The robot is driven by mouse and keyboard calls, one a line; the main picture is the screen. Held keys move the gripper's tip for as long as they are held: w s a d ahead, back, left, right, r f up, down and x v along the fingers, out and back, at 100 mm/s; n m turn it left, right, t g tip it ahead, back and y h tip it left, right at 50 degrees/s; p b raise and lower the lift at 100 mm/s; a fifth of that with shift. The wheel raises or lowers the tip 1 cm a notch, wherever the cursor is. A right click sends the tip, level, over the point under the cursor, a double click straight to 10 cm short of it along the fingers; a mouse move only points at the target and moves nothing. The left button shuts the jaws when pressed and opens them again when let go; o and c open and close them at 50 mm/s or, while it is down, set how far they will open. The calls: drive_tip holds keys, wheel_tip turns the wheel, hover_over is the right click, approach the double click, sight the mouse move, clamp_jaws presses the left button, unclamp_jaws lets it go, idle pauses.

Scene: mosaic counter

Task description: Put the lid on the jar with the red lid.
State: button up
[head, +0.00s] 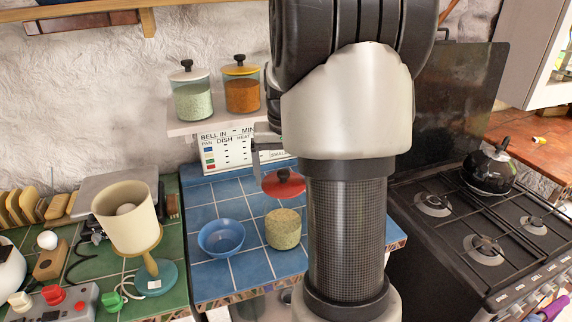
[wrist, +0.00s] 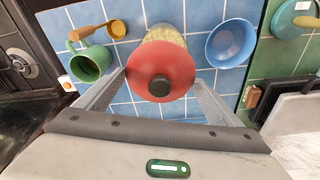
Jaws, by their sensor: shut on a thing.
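The red lid (head: 284,183) with a black knob is in my gripper (wrist: 160,78), whose fingers lie on either side of it in the wrist view (wrist: 160,66). The lid is held in the air above the blue tiles, apart from the jar. The open jar (head: 283,230), filled with something grainy and yellow-green, stands on the blue tiled counter below the lid. In the wrist view the lid partly covers the jar (wrist: 165,34). In the head view my arm hides most of the gripper.
A blue bowl (head: 221,238) stands just left of the jar. A green mug (wrist: 92,62) and a yellow spoon-like thing (wrist: 98,30) show in the wrist view. A cream lamp (head: 127,217) is further left; the stove (head: 480,235) is right. Two lidded jars stand on the shelf (head: 215,125).

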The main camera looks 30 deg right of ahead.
drive_tip(key=shift+s+a+f, duration=0.1)
drive_tip(key=shift+s+a, duration=0.2)
drive_tip(key=shift+a, duration=0.05)
drive_tip(key=shift+f+b, duration=2.15)
drive_tip(key=shift+f, duration=0.65)
drive_tip(key=shift+f, duration=0.5)
drive_tip(key=o, duration=0.9)
drive_tip(key=shift+r+p, duration=2.6)
drive_tip(key=shift+r, duration=0.95)
